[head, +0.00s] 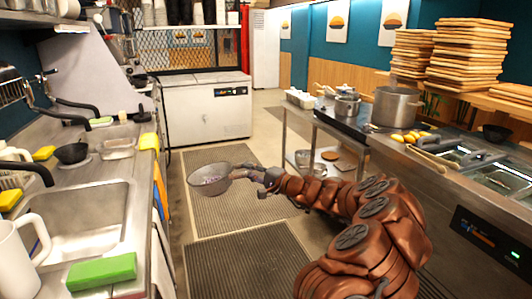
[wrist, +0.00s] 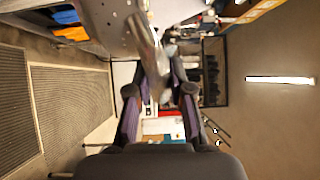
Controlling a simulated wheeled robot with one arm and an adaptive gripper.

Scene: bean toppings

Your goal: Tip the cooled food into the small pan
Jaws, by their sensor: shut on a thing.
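My gripper (head: 264,179) is shut on the handle of a grey pan (head: 224,170) and holds it out over the aisle. A small amount of pale purplish food (head: 210,180) shows in the pan. In the wrist view, my gripper's fingers (wrist: 160,95) close around the blurred metal handle (wrist: 147,48); the food is not visible there. A small dark pan (head: 72,153) sits on the left counter beyond the sink. A small metal saucepan (head: 347,105) stands on the right counter, beside a large steel pot (head: 396,107). I cannot tell which is the small pan of the task.
A sink (head: 85,220), a green sponge (head: 102,271) and a white jug (head: 20,255) occupy the left counter. Food wells (head: 465,155) line the right counter. Stacked wooden trays (head: 465,55) stand behind. Floor mats (head: 235,262) cover the open aisle.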

